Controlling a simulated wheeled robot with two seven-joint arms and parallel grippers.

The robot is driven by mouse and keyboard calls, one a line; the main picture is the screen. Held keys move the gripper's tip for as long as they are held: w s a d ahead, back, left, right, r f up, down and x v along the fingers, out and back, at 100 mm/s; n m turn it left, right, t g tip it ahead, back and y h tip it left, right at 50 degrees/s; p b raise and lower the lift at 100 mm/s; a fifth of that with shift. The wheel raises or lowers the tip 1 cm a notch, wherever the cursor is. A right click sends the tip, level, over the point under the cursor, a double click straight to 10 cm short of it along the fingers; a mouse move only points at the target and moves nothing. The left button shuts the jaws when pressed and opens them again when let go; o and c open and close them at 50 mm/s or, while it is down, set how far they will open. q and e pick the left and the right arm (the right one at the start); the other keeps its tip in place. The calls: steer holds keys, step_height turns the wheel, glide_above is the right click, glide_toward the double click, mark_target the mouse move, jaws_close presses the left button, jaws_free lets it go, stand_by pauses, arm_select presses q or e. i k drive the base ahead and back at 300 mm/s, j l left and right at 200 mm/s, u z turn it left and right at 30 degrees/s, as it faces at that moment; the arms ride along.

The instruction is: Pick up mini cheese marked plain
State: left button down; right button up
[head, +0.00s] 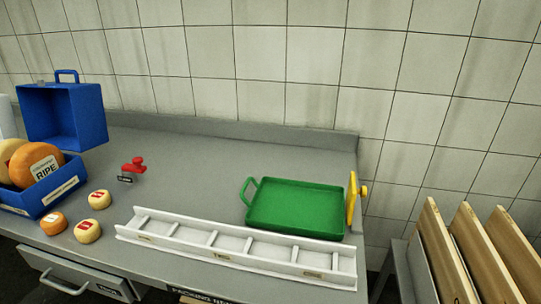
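Three mini cheeses lie on the grey counter (190,180) at the left in the head view. A pale yellow one with a red mark is the farthest back (99,203). A second pale yellow one with a red mark is nearer the front (88,237). An orange one with a pale and red label (53,228) is to its left. The marks are too small to read, so I cannot tell which is plain. Neither of my grippers is in view.
A blue crate (62,200) holds larger cheeses, one labelled RIPE (40,152). A blue box (60,115) stands behind. A red object (133,165), white divided rack (190,248), green tray (253,222) and yellow object (352,200) are on the counter. Boards (450,255) stand right.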

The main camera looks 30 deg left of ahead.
mark_target(87, 232)
steer(key=u, duration=2.2)
steer(key=i+j+z, duration=0.1)
steer(key=j, duration=0.3)
steer(key=i+j+z, duration=0.1)
steer(key=j, duration=0.3)
steer(key=i+j+z, duration=0.15)
steer(key=j, duration=0.3)
steer(key=i+j+z, duration=0.1)
steer(key=j, duration=0.35)
steer(key=i, duration=0.1)
